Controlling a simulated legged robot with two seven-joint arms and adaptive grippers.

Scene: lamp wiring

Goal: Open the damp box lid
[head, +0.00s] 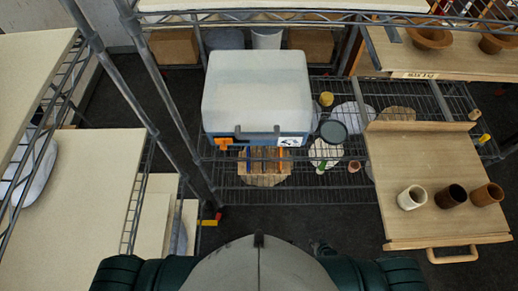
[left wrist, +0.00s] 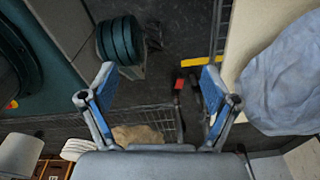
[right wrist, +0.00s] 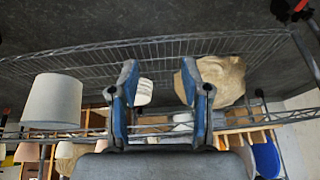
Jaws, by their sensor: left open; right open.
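The damp box (head: 258,136) has a blue body and stands on a wire shelf in the middle of the head view. Its pale, whitish lid (head: 256,82) is on and appears closed. Two dark latches show on the front edge, with an orange tag at left and a white label at right. My left gripper (left wrist: 156,84) is open and empty in the left wrist view. My right gripper (right wrist: 158,84) is open and empty in the right wrist view. Neither is seen at the box, and the box is not clearly visible in either wrist view.
A wire-rack post (head: 165,110) stands left of the box. A wooden tray (head: 400,165) with three cups is at right. A dark round dish (head: 333,131) and small items lie beside the box. A pale shelf board (head: 85,190) is at left.

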